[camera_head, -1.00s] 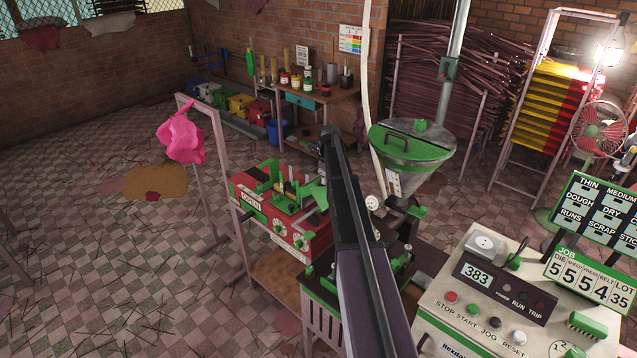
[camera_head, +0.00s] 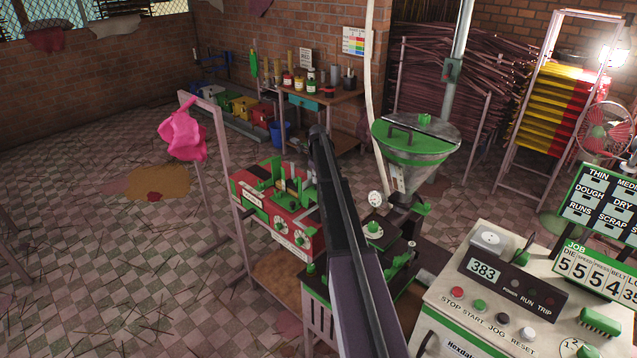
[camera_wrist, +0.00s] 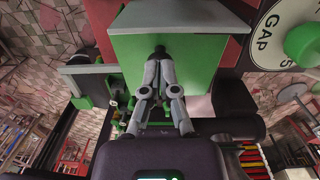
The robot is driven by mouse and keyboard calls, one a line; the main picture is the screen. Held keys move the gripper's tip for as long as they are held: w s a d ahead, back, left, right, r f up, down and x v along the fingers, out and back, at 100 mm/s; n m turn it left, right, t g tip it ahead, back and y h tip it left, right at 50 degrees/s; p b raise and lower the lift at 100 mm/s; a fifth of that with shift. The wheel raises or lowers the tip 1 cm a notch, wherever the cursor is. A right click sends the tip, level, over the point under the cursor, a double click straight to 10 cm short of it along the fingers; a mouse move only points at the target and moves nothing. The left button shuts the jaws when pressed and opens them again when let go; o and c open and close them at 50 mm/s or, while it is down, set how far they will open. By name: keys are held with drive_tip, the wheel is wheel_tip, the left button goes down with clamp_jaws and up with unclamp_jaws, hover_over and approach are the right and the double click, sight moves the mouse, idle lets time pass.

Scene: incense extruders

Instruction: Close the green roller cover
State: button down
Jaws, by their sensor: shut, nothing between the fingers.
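The green roller cover (camera_wrist: 190,65) fills the upper middle of the wrist view as a flat green panel with a grey edge along its top. My gripper (camera_wrist: 160,52) is shut and empty, its fingertips together in front of the panel. They appear at or very near its surface; I cannot tell if they touch. In the head view the red and green roller machine (camera_head: 262,208) stands left of my arm, which hides part of its right side. My fingers are not visible there, and I cannot make out the cover's angle.
A white GAP dial with a green knob (camera_wrist: 303,44) is close on the right in the wrist view. A green-rimmed hopper (camera_head: 415,150) and a control console (camera_head: 490,305) stand right of my arm. A pink cloth hangs on a rack (camera_head: 183,135) at left.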

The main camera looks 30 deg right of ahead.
drive_tip(key=shift+w+a+f+b, duration=0.15)
drive_tip(key=shift+w+f+b, duration=0.35)
drive_tip(key=shift+f, duration=0.2)
drive_tip(key=shift+r, duration=0.2)
wheel_tip(320, 180, up, 4)
drive_tip(key=p, duration=0.4)
drive_tip(key=shift+r+p, duration=0.15)
drive_tip(key=shift+p, duration=0.2)
drive_tip(key=w+a+r+p, duration=0.1)
drive_tip(key=w+r+p, duration=0.5)
drive_tip(key=shift+a+r+p, duration=0.3)
drive_tip(key=shift+r+p, duration=0.1)
idle(0.5)
